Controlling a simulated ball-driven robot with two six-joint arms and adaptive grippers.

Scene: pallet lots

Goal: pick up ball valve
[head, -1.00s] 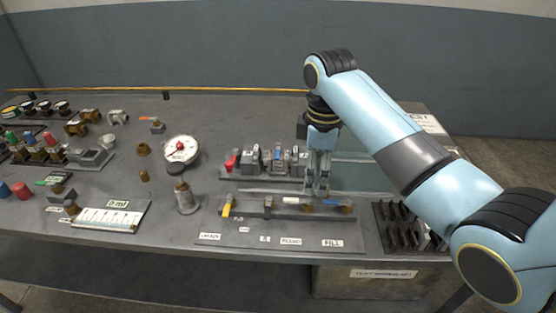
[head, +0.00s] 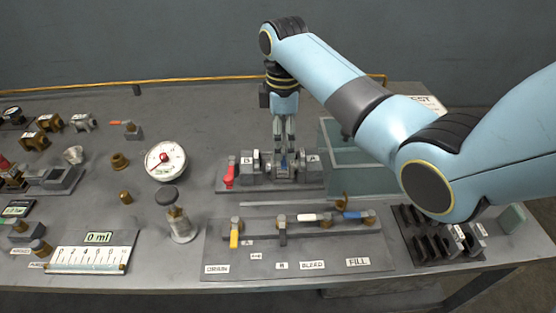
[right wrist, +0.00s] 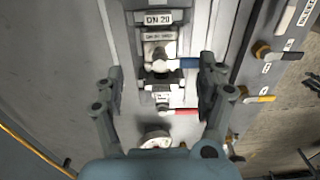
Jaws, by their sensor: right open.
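A silver ball valve with a blue lever (right wrist: 188,63) sits in a grey holder (right wrist: 150,75), below a "DN 20" label in the right wrist view. In the head view its blue lever (head: 283,161) shows just below my right gripper (head: 284,143). My right gripper is open and points down, and in the right wrist view its fingers (right wrist: 160,85) stand on either side of the holder. Whether they touch anything is unclear. A second valve with a red lever (head: 230,174) sits at the holder's left end. My left gripper is out of view.
In front lies a panel (head: 220,262) with yellow, grey, white and blue levers. A round gauge (head: 165,161) and a plunger-topped cylinder (head: 180,222) stand to the left. A glass-like tank (head: 350,178) is right of the holder, with a black slotted rack (head: 432,240) at front right.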

